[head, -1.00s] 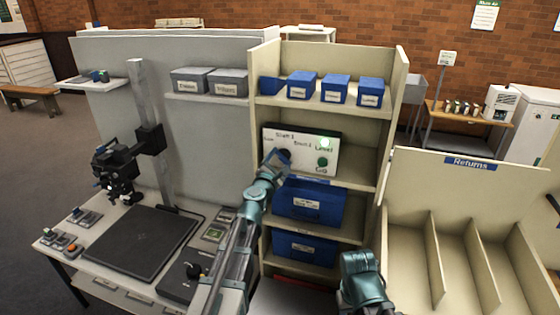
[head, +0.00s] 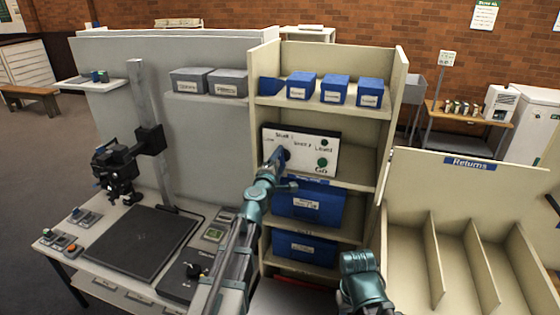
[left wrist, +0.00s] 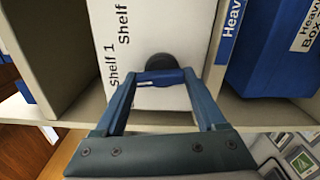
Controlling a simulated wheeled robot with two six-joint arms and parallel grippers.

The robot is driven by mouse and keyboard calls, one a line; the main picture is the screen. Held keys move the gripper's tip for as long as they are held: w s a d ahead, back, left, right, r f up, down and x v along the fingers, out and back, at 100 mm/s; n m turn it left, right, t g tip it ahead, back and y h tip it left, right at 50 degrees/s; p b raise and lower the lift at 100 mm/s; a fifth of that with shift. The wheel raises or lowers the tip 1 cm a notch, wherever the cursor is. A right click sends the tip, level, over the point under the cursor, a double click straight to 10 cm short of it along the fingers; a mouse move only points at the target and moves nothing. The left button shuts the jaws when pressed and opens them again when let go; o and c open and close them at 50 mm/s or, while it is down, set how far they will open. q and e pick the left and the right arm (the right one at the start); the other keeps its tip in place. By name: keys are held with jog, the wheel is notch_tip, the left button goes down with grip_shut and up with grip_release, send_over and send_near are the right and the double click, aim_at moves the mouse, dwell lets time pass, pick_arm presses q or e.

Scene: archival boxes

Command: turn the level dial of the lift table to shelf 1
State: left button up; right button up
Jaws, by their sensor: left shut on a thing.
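The lift table's white control panel (head: 305,152) stands in the shelf unit, with Low, Shelf 1 and Shelf 2 marks around the level dial. In the left wrist view the dial (left wrist: 160,62) is a dark round knob beside the Shelf 1 lettering, with a blue bar across its front. My left gripper (head: 282,160) is at the dial, and its fingers (left wrist: 160,78) are shut on it. The gripper hides most of the dial in the head view; I cannot tell which mark it points to. My right arm shows low in the head view, its fingertips out of sight.
A green Go button (head: 322,163) and a dark green Level lamp (head: 324,142) are at the panel's right. Blue boxes stand on shelves above and below, one labelled box (head: 310,203) just under the panel. The Returns rack (head: 470,164) is at right.

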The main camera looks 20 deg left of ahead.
pick_arm(q)
jog(key=shift+d+m, duration=0.1)
jog(key=shift+m, duration=0.5)
jog(key=shift+s, duration=0.1)
jog(key=o, duration=1.3)
